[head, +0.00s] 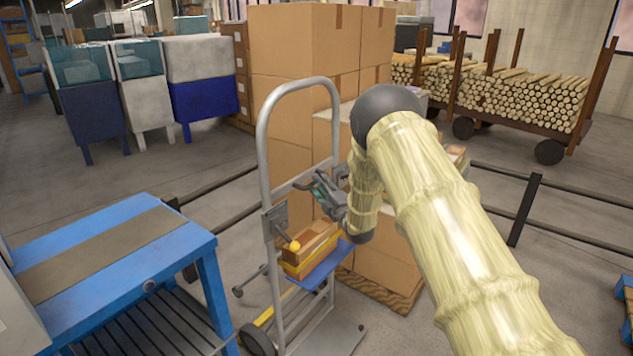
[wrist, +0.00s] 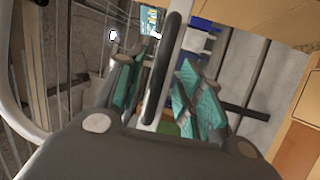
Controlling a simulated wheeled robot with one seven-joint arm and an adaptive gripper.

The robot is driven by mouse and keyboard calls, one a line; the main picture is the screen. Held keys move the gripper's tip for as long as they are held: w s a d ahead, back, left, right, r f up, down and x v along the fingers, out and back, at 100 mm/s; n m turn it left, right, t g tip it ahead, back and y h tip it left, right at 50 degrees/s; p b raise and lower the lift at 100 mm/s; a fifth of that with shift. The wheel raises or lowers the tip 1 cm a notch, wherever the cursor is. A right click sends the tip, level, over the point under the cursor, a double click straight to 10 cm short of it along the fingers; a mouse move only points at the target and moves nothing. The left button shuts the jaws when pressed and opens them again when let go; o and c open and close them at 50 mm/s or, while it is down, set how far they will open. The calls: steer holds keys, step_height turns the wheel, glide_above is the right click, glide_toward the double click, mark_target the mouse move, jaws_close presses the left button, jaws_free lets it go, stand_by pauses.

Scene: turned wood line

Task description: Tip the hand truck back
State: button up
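The hand truck (head: 264,165) stands upright in the middle of the head view, a grey tube frame with a rounded top. It has a wheel (head: 257,341) and a flat toe plate (head: 335,336) at the floor. My gripper (head: 318,188) is at about mid-height of the frame, by its crossbar. In the wrist view, my gripper's teal-padded fingers (wrist: 158,80) are apart, with a dark bar (wrist: 172,45) running between them. I see a gap beside the bar. Whether a pad touches it I cannot tell.
A blue workbench (head: 160,205) stands close at the left. Stacked cardboard boxes (head: 305,45) rise behind the truck. A low dark rail (head: 525,210) runs at the right. Wooden blocks (head: 312,240) lie on a blue shelf near a yellow knob (head: 295,246). A log cart (head: 530,115) stands farther back.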

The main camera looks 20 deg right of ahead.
steer(key=shift+x, duration=1.55)
steer(key=shift+s, duration=0.1)
jaws_close()
